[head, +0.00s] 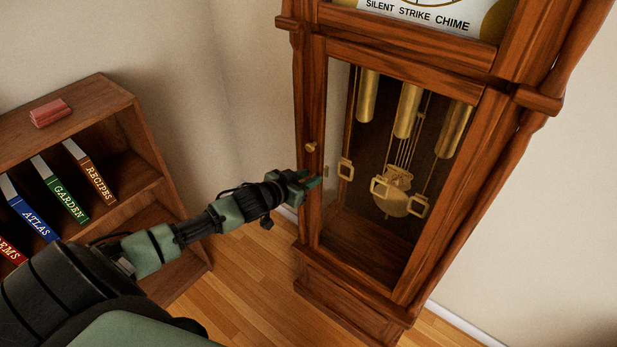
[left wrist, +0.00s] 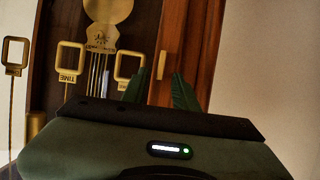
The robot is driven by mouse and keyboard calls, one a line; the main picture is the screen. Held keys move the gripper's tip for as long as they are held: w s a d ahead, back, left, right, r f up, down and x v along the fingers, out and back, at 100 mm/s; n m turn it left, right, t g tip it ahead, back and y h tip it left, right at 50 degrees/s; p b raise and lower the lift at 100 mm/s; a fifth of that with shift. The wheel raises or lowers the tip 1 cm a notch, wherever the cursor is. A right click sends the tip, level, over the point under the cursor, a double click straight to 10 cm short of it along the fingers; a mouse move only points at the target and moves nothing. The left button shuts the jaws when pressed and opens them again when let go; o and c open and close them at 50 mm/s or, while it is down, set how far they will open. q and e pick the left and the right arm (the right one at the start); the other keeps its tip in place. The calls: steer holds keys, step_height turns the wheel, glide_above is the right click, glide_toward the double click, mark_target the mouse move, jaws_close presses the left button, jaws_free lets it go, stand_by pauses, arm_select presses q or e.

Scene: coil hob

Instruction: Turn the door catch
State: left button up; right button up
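The tall wooden clock has a glazed door (head: 318,215) with a round brass knob (head: 310,147) on its left stile. Just below the knob is a small upright brass piece (head: 326,170), which looks like the catch; it also shows in the left wrist view (left wrist: 161,65). My left gripper (head: 314,179) is at the left stile, below the knob and close to the brass piece. In the left wrist view my fingers (left wrist: 160,92) are apart with nothing between them. The brass piece appears just beyond their tips; contact is unclear. My right gripper is out of view.
Behind the glass hang brass weights (head: 408,110) and a pendulum bob (head: 392,203). A low bookcase (head: 140,150) with several books and a red block (head: 50,112) on top stands left. Wooden floor (head: 245,265) shows between bookcase and clock.

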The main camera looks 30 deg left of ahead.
arm_select(q)
steer(key=shift+w, duration=0.1)
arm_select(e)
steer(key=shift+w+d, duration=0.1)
arm_select(q)
jaws_close()
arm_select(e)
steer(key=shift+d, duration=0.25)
